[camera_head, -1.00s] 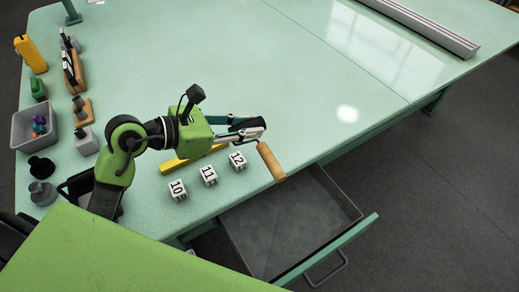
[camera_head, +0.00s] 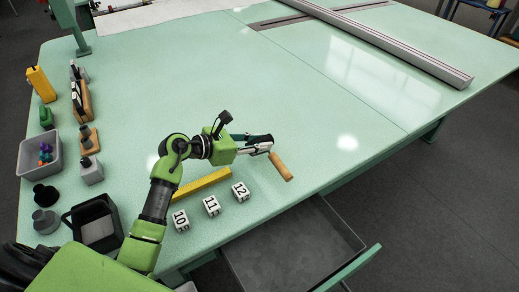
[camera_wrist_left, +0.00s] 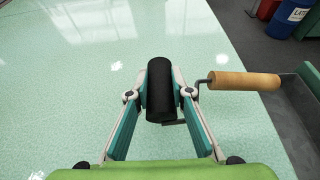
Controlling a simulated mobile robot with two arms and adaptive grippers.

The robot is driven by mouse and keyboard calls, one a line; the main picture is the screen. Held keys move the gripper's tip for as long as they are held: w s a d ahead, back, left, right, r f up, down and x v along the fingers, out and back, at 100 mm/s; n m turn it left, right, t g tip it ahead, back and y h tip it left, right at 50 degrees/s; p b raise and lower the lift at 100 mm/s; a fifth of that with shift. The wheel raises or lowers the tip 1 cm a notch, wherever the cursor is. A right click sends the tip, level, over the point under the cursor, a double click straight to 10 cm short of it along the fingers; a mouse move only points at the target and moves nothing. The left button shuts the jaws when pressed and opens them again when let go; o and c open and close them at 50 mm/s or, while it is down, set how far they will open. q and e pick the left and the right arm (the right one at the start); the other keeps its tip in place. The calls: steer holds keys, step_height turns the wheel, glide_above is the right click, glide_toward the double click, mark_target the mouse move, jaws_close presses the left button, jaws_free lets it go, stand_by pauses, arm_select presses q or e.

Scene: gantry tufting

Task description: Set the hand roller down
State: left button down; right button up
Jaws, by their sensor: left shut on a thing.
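The hand roller has a black cylinder and a wooden handle (camera_head: 281,167) joined by a bent metal rod. My left gripper (camera_head: 262,143) is shut on the roller's black cylinder, which shows between the fingers in the left wrist view (camera_wrist_left: 160,90). The handle sticks out to the right there, toward the drawer side. The roller is over the green table near its front edge; whether it touches the tabletop I cannot tell. My right gripper is not in view.
White number blocks 10, 11 and 12 (camera_head: 211,205) and a yellow bar (camera_head: 202,185) lie close to the arm. An open grey drawer (camera_head: 290,250) juts out below the front edge. A grey bin (camera_head: 40,157) and tools line the left. The table's middle is clear.

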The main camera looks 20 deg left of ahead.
mark_target(259, 156)
arm_select(q)
steer(key=shift+w+a+f, duration=0.15)
steer(key=shift+w+f, duration=0.25)
step_height(259, 156, down, 3)
steer(key=shift+w, duration=0.15)
steer(key=shift+f, duration=0.25)
steer(key=shift+f, duration=0.2)
steer(key=c, duration=1.8)
jaws_free()
steer(key=shift+r, duration=0.1)
